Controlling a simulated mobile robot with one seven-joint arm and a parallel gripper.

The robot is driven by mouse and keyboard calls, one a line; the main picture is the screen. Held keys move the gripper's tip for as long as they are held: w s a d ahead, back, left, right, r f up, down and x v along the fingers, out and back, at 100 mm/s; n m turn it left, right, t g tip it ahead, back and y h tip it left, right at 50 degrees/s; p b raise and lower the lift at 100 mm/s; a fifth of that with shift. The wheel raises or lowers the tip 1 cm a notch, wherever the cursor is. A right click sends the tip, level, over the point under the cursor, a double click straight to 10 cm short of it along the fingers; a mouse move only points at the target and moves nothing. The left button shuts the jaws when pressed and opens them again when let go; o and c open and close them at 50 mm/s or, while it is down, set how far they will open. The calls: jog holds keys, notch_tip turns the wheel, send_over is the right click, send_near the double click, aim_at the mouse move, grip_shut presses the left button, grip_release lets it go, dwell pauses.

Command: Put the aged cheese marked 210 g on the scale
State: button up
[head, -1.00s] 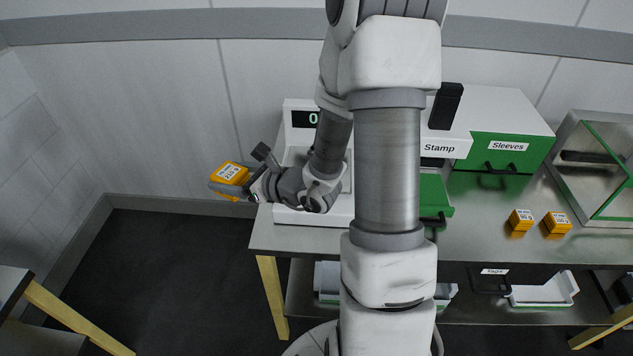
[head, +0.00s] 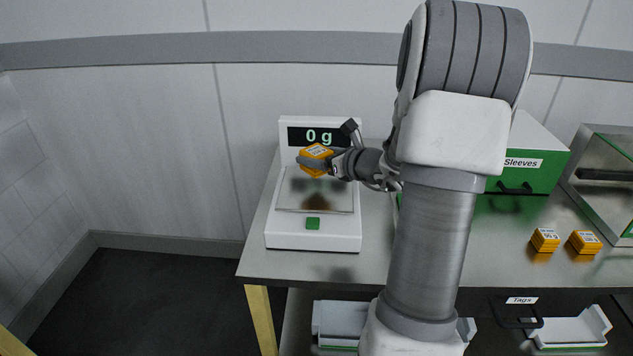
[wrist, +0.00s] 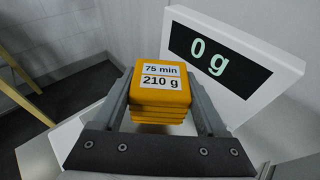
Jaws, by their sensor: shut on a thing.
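The aged cheese (head: 316,153) is an orange block. Its label reads "75 min" and "210 g" in the wrist view (wrist: 160,102). My gripper (head: 320,161) is shut on it, with one finger on each side in the wrist view. The white scale (head: 313,238) stands on the left end of the steel table. Its display reads "0 g" in both views. The cheese is held above the scale's metal plate (head: 300,198), in front of the display, and a dark reflection shows on the plate below it. A green button is on the scale's front.
Two small orange cheeses (head: 545,239) (head: 584,242) stand on the right of the table (head: 510,270). A green "Sleeves" drawer (head: 520,180) and a glass-fronted case (head: 608,165) are behind them. White trays (head: 570,330) sit below. My arm hides the table's middle.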

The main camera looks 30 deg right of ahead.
aim_at(318, 172)
jog(key=shift+f+b, duration=0.75)
jog(key=shift+f, duration=1.65)
jog(key=shift+f, duration=0.15)
jog(key=o, duration=1.5)
jog(key=shift+s+r, duration=0.15)
jog(key=shift+r, duration=0.1)
jog(key=p+v, duration=0.3)
jog(key=v, duration=0.8)
jog(key=shift+s, duration=0.35)
